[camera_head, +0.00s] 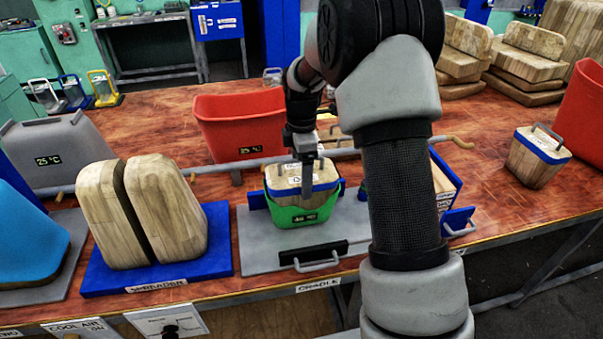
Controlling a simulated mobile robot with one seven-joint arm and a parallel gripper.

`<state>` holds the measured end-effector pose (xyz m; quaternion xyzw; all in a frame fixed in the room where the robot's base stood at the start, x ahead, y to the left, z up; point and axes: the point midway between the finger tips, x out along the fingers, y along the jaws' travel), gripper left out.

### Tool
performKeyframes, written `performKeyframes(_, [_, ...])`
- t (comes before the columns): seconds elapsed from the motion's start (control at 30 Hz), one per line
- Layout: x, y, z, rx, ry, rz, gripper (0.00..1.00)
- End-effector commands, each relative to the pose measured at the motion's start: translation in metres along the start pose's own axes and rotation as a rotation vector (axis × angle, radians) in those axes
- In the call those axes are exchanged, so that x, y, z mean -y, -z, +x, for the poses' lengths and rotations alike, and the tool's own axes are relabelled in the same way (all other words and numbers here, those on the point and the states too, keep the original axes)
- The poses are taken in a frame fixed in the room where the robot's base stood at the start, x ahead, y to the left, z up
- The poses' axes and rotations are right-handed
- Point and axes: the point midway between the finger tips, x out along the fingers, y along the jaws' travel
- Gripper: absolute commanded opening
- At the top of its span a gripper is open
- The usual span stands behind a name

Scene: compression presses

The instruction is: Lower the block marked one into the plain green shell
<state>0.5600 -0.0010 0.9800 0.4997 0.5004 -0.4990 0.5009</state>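The green shell (305,217) sits on the grey plate labelled like "CRADLE", with a small dark display on its front. A wooden block (322,173) with white labels on top is in the shell's mouth, its upper part standing above the green rim. I cannot read a number on it, nor tell whether it is fully seated. My gripper (307,188) points down at the block's top from above, over the shell. Its fingers overlap the block and handle area, so I cannot tell whether they are closed on a handle.
A second wooden block (538,160) with a blue band and handle stands at the right. A red shell (243,122) is behind, a grey shell (58,152) at left. The wooden spreader halves (165,212) stand on a blue base (220,240). My arm hides the cradle's right part.

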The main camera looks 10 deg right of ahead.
Motion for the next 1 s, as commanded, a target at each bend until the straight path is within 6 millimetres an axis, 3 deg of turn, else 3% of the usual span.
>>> performKeyframes(0.5, [-0.001,0.000,0.006,0.000,-0.002,0.000,0.17])
performKeyframes(0.53, [-0.001,0.000,0.006,0.000,-0.003,0.000,0.83])
performKeyframes(0.6, [-0.001,0.000,0.006,0.000,-0.002,0.000,0.95])
performKeyframes(0.63, [-0.001,0.000,0.006,0.000,-0.002,0.000,1.00])
performKeyframes(0.87, [0.001,0.000,0.007,0.000,0.002,0.000,1.00])
performKeyframes(1.0, [-0.001,0.000,-0.003,0.000,-0.002,0.000,1.00])
